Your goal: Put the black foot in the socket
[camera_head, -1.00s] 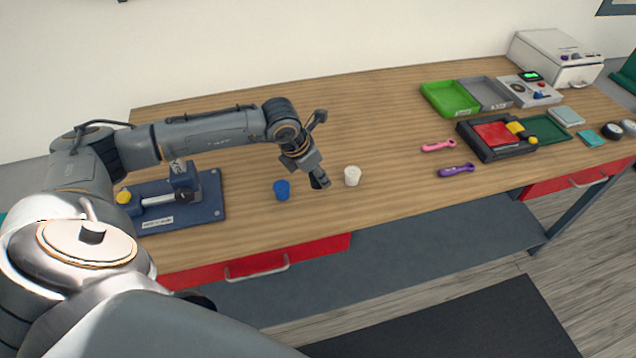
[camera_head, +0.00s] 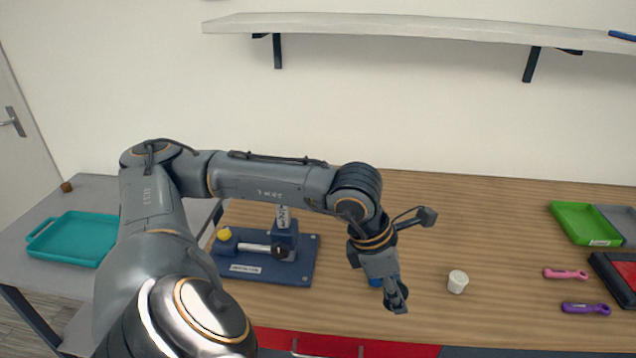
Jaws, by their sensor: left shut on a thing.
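My left gripper (camera_head: 397,300) is above the wooden bench, pointing down, and is shut on a small dark thing. That thing is dark against dark fingers, so its shape is hard to make out; it may be the black foot. A blue fixture (camera_head: 301,262) lies on the bench to the left, with a silver tube (camera_head: 257,247) lying across it. The tube has a yellow end at its left and a dark round end (camera_head: 281,252) at its right. I cannot tell whether this dark end is the socket. My right gripper is not in view.
Pink (camera_head: 567,274) and purple (camera_head: 587,308) tools and a green tray (camera_head: 585,222) are farther right. A teal tray (camera_head: 72,240) is on the left side table. A shelf (camera_head: 420,28) hangs above.

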